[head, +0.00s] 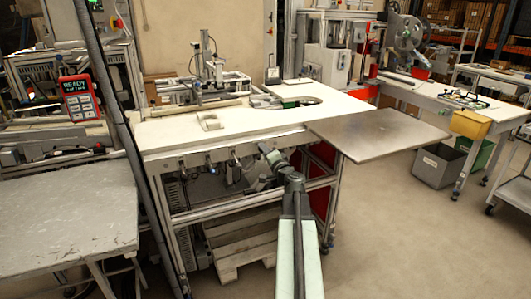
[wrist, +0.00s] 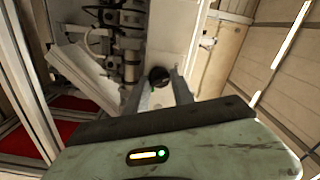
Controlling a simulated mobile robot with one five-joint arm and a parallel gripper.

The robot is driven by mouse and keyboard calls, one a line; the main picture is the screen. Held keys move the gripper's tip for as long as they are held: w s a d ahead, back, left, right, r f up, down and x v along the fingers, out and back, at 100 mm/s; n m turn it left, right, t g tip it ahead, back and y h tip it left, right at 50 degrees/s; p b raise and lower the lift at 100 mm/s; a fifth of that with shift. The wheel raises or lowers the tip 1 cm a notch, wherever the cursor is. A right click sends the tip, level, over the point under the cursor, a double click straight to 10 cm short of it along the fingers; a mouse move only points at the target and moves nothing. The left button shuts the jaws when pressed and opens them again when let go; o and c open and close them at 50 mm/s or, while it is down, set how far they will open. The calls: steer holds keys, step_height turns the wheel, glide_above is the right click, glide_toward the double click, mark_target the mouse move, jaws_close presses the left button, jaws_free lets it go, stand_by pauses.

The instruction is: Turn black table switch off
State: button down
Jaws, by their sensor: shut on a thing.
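The black table switch (wrist: 159,76) is a small round black knob in the wrist view, between the tips of my two fingers. My gripper (wrist: 158,88) is shut on it. In the head view my gripper (head: 266,150) reaches the front edge of the white-topped workbench (head: 240,124), near its right part. There the gripper hides the switch, and its marking or turned position cannot be read in either view.
Several small fittings (head: 208,160) line the bench front left of my gripper. A metal plate (head: 375,134) juts out on the right. A grey table (head: 65,205) stands at left. Floor at lower right is clear.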

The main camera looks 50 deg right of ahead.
steer(key=shift+n, duration=0.4)
steer(key=c, duration=1.1)
jaws_free()
steer(key=v, duration=0.8)
